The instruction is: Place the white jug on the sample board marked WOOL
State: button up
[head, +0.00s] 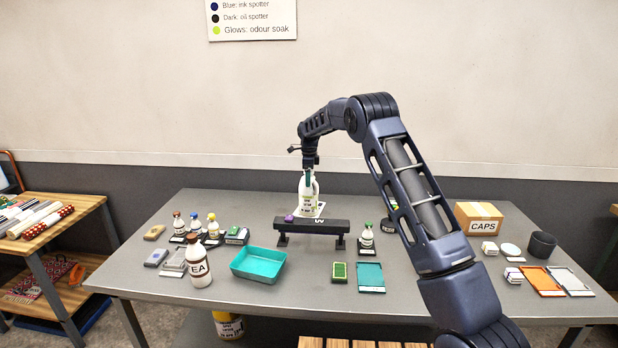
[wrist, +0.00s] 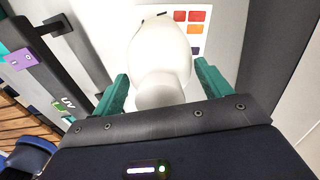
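The white jug (head: 309,195) stands upright behind a dark beam in the head view, with its foot partly hidden. It appears to be on a white card (head: 320,211) lying there. In the wrist view the jug (wrist: 160,50) is seen from above. My gripper (head: 309,174) is over its top, pointing down. In the wrist view the teal fingers of my gripper (wrist: 162,78) lie on both sides of the jug's upper part, spread with narrow gaps beside it. I cannot read WOOL on any board. A teal board (head: 370,277) and an orange board (head: 541,281) lie on the table.
The dark beam (head: 283,227), bearing a purple item (head: 289,218), stands in front of the jug. A teal tray (head: 258,264), a large white bottle (head: 199,268) and several small bottles are at left. A CAPS box (head: 480,217) and dark cup (head: 542,244) are at right.

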jog(key=shift+o, duration=1.2)
